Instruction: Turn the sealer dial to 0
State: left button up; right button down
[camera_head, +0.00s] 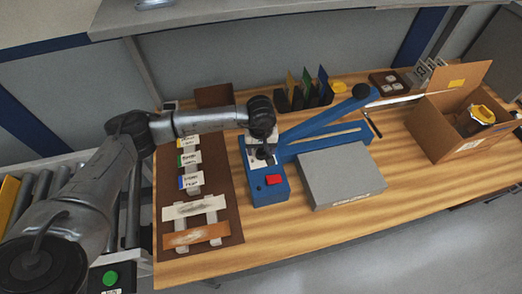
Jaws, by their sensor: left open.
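The blue sealer (270,194) stands on the wooden bench, with a red button (273,180) on its front part. Its long blue arm (318,122) rises to the right and ends in a black knob. My left gripper (264,153) points down over the top of the sealer's control box, behind the red button. It is open. The dial cannot be made out; the gripper covers that part of the box, and I cannot tell whether the fingers touch it. My right gripper is not in view.
A grey box (341,175) lies right of the sealer. A brown board (229,222) with labelled cards and strips lies to its left. An open cardboard box (448,128) stands at the right. A file rack (302,97) stands behind. The bench front right is clear.

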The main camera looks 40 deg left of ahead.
pick_arm(q)
jog(key=shift+f, duration=0.85)
jog(key=c, duration=0.9)
